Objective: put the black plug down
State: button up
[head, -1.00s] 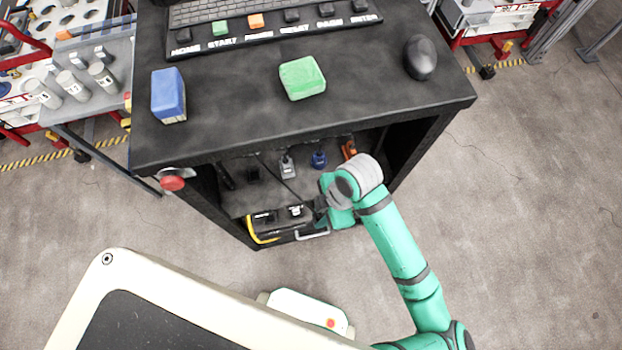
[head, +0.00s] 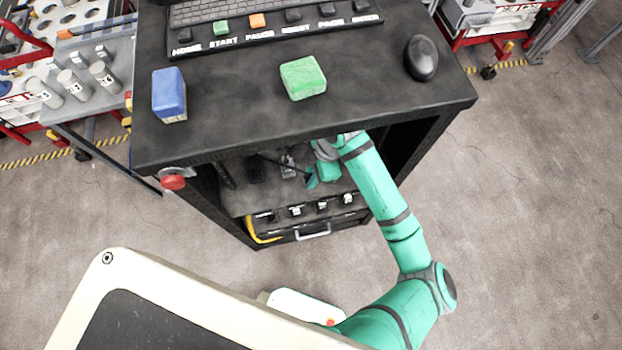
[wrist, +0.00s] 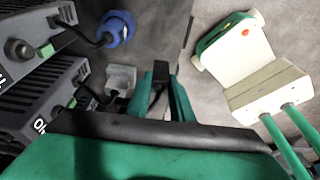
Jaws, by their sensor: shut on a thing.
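My gripper (head: 312,179) is inside the open bay of the black cabinet, low over the shelf (head: 238,200). In the wrist view its two green fingers (wrist: 161,75) are closed on the black plug (wrist: 158,96), which is mostly hidden between them. A thin black cable runs across the bay toward the gripper in the head view. The grey plug (head: 288,168) stands just left of the gripper; it also shows in the wrist view (wrist: 121,79). The blue plug (wrist: 117,28) shows there too. I cannot tell whether the held plug touches the shelf.
Dark units with small connectors (head: 295,210) line the front below the shelf, above a drawer handle (head: 313,232). A dark item (head: 254,171) sits farther left in the bay. The cabinet top (head: 230,110) overhangs my arm. A red button (head: 173,182) is at the left.

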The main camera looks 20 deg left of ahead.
jog(key=shift+f, duration=1.65)
jog(key=o, duration=1)
jog(key=shift+f, duration=0.1)
jog(key=shift+d+r, duration=0.1)
jog(key=shift+r, duration=0.35)
jog(key=w+d, duration=0.2)
jog(key=d, duration=0.1)
jog(key=w+d, duration=0.2)
jog(key=d, duration=0.1)
jog(key=w+d, duration=0.3)
jog(key=d, duration=0.1)
jog(key=shift+r, duration=0.25)
jog(key=shift+a, duration=0.1)
